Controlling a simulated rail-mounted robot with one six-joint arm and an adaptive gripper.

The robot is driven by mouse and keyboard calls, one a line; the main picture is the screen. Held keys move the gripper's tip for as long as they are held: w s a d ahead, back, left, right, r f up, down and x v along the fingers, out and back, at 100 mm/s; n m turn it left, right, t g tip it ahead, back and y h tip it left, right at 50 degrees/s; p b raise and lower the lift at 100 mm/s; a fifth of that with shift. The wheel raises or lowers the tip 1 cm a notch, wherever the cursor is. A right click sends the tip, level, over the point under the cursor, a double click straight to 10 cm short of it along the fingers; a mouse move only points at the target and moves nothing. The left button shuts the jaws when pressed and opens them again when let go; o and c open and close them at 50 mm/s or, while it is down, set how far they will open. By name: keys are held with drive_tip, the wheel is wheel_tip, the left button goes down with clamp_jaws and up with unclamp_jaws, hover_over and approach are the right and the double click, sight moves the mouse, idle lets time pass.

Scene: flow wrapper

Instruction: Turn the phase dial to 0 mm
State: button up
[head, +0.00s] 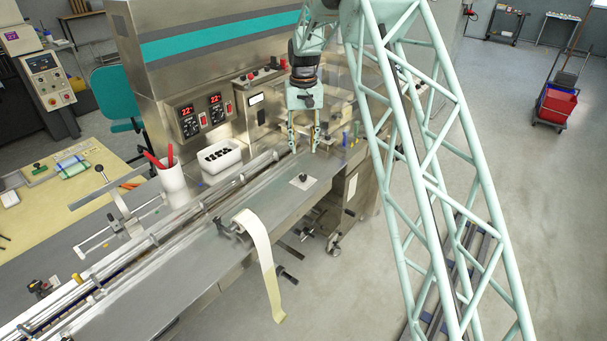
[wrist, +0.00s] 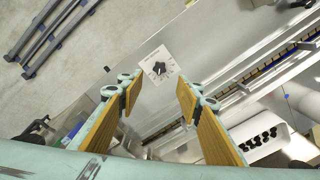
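The phase dial is a small black knob (head: 303,177) on a white square plate (head: 296,184), set on the steel machine top. In the wrist view the knob (wrist: 159,68) sits on its plate (wrist: 149,58), with marks around it too small to read. My gripper (head: 303,147) points down behind the dial in the head view, above the machine top. It is open and empty; in the wrist view its wooden-faced fingers (wrist: 158,90) stand apart on either side below the dial. Neither finger touches the knob.
A steel guide rail (head: 150,240) runs along the machine. A white bin with black parts (head: 219,156) and a white cup with red pens (head: 171,178) stand behind it. A paper strip (head: 262,250) hangs over the front edge. The top around the dial is clear.

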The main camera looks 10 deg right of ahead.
sight(304, 177)
drive_tip(key=shift+f+b, duration=0.4)
drive_tip(key=shift+f, duration=6.3)
drive_tip(key=shift+c, duration=0.5)
drive_tip(key=c, duration=0.8)
